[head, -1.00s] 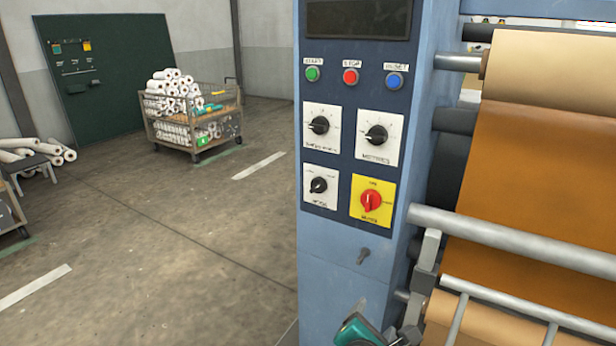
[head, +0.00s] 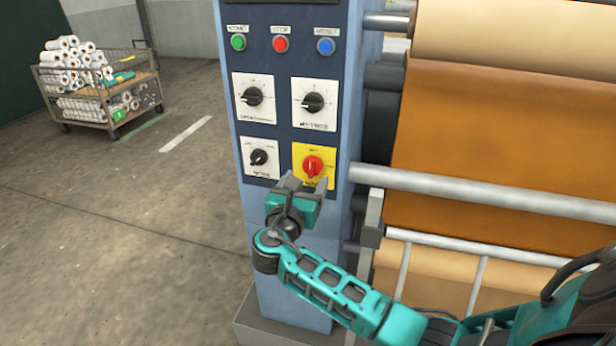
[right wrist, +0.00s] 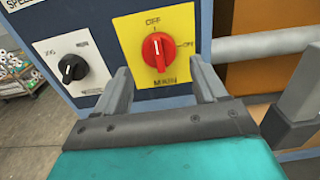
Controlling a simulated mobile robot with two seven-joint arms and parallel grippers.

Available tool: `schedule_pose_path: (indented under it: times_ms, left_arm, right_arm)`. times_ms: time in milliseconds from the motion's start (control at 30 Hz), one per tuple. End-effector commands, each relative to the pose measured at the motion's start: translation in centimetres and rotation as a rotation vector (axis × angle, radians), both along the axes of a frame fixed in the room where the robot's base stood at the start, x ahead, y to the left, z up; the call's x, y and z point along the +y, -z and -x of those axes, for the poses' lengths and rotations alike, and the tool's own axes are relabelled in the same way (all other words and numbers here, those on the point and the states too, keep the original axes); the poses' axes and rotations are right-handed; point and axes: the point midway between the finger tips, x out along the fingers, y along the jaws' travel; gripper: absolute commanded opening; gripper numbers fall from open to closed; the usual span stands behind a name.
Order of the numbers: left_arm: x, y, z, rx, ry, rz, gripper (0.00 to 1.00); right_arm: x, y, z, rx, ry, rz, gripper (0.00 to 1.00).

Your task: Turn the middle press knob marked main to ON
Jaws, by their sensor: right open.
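The red main knob (head: 313,166) sits on a yellow plate (head: 328,153) at the lower right of the press panel. In the right wrist view the knob (right wrist: 158,50) has its pointer up at OFF, with ON marked at its right and MAIN below. My right gripper (head: 303,184) is open just below and in front of the yellow plate. In the right wrist view its two fingers (right wrist: 160,84) stand apart, with the knob beyond them and between them. They do not appear to touch it. My left gripper is not in view.
A black mode knob (head: 259,157) is left of the yellow plate, with two black dials (head: 253,96) (head: 313,102) above. Start (head: 238,43), stop (head: 280,44) and reset (head: 325,46) buttons top the panel. A metal bar (head: 480,195) and rollers lie right of the panel.

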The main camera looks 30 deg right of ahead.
Motion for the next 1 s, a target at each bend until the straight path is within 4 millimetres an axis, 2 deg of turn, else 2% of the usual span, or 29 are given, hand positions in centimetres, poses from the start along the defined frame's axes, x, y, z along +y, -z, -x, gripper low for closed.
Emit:
schedule_pose_path:
  times_ms: [200,567,1000]
  left_arm:
    - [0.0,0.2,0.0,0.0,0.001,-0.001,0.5]
    - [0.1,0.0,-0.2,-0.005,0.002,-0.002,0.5]
    - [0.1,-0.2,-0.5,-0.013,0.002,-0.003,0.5]
  right_arm:
    - [-2.0,0.0,-1.6,0.0,0.001,0.0,0.71]
    - [-2.3,0.0,-2.0,0.001,0.0,-0.002,0.71]
    - [-2.3,0.0,-1.9,0.001,0.0,-0.002,0.3]
